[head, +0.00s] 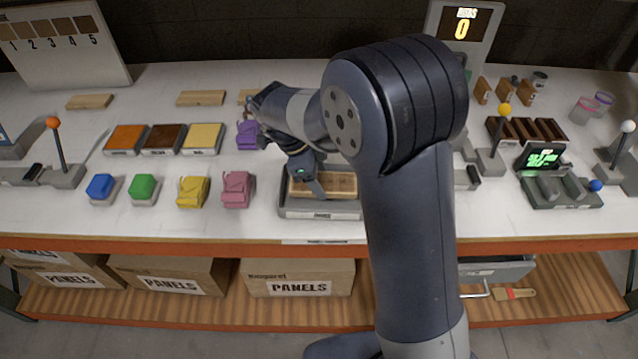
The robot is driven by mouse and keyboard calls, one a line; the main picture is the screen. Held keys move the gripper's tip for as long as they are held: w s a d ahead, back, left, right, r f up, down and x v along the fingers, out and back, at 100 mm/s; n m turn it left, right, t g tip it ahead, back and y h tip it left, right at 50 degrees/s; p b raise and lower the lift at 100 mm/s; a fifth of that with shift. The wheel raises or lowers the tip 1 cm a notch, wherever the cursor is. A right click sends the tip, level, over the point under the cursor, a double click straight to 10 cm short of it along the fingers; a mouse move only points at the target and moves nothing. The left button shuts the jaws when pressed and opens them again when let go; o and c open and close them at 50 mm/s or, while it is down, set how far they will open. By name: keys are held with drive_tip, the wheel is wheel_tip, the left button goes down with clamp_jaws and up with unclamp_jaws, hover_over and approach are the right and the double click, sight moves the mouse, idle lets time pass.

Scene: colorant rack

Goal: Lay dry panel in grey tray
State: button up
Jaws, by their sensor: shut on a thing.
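A grey tray (300,212) sits near the front edge of the white table, left of my arm. A light wooden panel (338,184) lies flat at the tray, inside its outline as seen from here. My gripper (308,190) points down at the panel's left part and is shut on it. The fingertips are partly hidden by the gripper body. My arm covers the tray's right end, and I cannot tell whether the panel touches the tray floor.
Green (143,187) and blue (101,186) buttons stand farther left. Three colorant trays (163,138) sit behind. A lever with a yellow knob (504,109) stands right of my arm.

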drive_tip(key=shift+f, duration=1.35)
drive_tip(key=shift+f, duration=0.1)
drive_tip(key=o, duration=1.1)
drive_tip(key=v, duration=1.2)
